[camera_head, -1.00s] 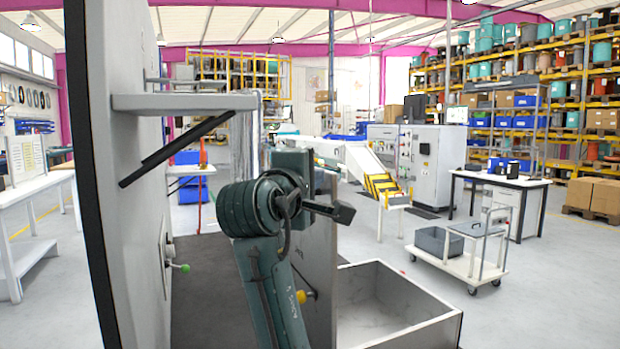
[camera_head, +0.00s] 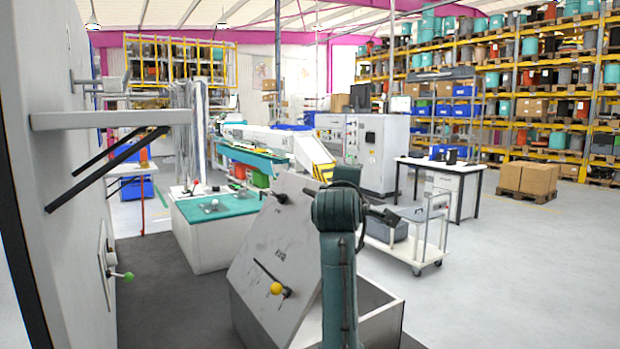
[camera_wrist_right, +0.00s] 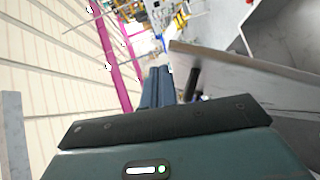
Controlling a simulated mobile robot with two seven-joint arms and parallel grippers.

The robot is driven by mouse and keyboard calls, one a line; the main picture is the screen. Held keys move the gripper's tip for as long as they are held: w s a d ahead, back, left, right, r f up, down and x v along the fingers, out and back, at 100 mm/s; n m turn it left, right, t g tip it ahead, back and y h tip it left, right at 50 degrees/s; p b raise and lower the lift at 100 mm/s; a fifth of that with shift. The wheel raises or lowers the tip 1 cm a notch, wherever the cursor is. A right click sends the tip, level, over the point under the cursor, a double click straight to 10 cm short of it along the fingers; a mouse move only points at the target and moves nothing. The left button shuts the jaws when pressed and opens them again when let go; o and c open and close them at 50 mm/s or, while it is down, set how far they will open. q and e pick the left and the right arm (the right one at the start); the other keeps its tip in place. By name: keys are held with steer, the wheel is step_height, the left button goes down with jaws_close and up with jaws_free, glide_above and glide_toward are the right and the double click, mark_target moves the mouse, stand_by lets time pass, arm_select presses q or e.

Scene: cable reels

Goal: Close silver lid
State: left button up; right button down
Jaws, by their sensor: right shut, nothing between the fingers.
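The silver lid (camera_head: 262,262) is a pale metallic panel with a black lever and a yellow knob (camera_head: 277,288) on its face. In the head view it stands raised and leaning over an open box (camera_head: 388,322) at bottom centre. My right arm rises in front of the lid's right side and hides part of it. In the right wrist view my right gripper (camera_wrist_right: 158,82) is shut and empty. A panel edge, apparently the lid (camera_wrist_right: 235,72), lies to its right, with a gap between. My left gripper is not in view.
A large grey panel (camera_head: 45,190) with a projecting shelf and a green knob (camera_head: 128,277) stands close on the left. A white bench with a teal top (camera_head: 225,207) is behind the lid. A trolley (camera_head: 405,248) stands right of my arm. Open floor lies at right.

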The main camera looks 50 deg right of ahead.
steer(key=s+d+f, duration=0.2)
steer(key=d+f, duration=0.3)
steer(key=d, duration=0.3)
steer(key=m+y, duration=0.1)
glide_above(402, 300)
steer(key=w+a, duration=0.1)
steer(key=a, duration=0.4)
step_height(402, 300, down, 9)
steer(key=d+f+m+y, duration=0.1)
steer(key=f, duration=0.3)
steer(key=d+f+m+y, duration=0.1)
steer(key=d+f, duration=0.1)
steer(key=f, duration=0.3)
steer(key=s+d+f+m+g+y, duration=0.1)
steer(key=d+f+y, duration=0.1)
steer(key=f, duration=0.3)
steer(key=shift+f, duration=0.15)
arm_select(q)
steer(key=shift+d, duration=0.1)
arm_select(e)
steer(key=shift+d+f, duration=0.1)
steer(key=shift+f, duration=0.6)
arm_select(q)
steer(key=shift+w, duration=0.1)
